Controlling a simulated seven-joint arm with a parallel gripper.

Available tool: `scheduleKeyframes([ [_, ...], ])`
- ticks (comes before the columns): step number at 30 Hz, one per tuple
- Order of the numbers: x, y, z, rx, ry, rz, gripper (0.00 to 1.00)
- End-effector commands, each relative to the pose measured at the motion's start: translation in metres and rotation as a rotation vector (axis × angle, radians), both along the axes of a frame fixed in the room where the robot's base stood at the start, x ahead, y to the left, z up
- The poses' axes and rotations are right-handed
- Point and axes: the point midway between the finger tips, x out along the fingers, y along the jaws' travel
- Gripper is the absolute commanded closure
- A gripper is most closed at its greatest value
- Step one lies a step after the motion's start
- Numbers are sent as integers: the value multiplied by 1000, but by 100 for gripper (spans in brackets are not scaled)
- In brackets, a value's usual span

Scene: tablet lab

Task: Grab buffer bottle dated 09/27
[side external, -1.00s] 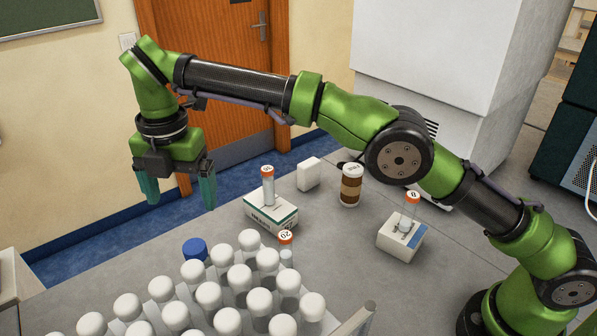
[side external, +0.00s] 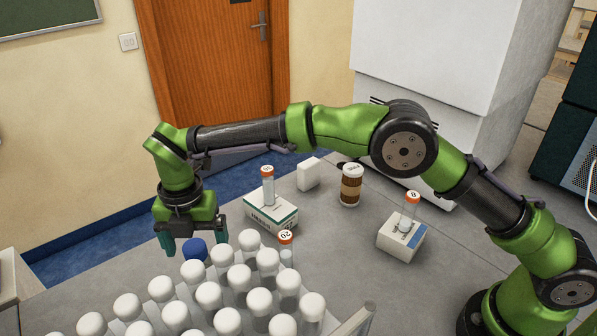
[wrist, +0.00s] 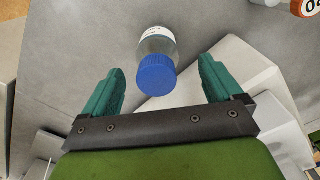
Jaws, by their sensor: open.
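A bottle with a blue cap (side external: 194,249) stands on the grey bench behind the rack of white-capped tubes. The rack hides its lower part in the side view. In the wrist view, the blue-capped bottle (wrist: 156,74) has a clear body and a white label; no date can be read. My gripper (side external: 195,241) is open, with its two teal fingers pointing down on either side of the cap. In the wrist view, the bottle shows between the fingers with a gap on each side. I cannot tell how far down the fingers reach along it.
Several white-capped tubes (side external: 239,277) stand close in front of the bottle. An orange-capped vial (side external: 268,187) stands on a white-green box (side external: 270,213). A brown bottle (side external: 350,186) and another orange-capped vial (side external: 408,212) on a white box (side external: 401,240) are further right.

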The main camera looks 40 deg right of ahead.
Motion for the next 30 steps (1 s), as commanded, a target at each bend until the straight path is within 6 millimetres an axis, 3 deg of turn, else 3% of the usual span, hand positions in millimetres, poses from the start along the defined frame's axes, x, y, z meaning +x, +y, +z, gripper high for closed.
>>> scheduleKeyframes([
  [10, 0, 4, -46, -2, 3, -1, 7],
  [19, 1, 5, -51, -1, 1, -1, 7],
  [30, 1, 5, -51, -1, 1, 0, 62],
])
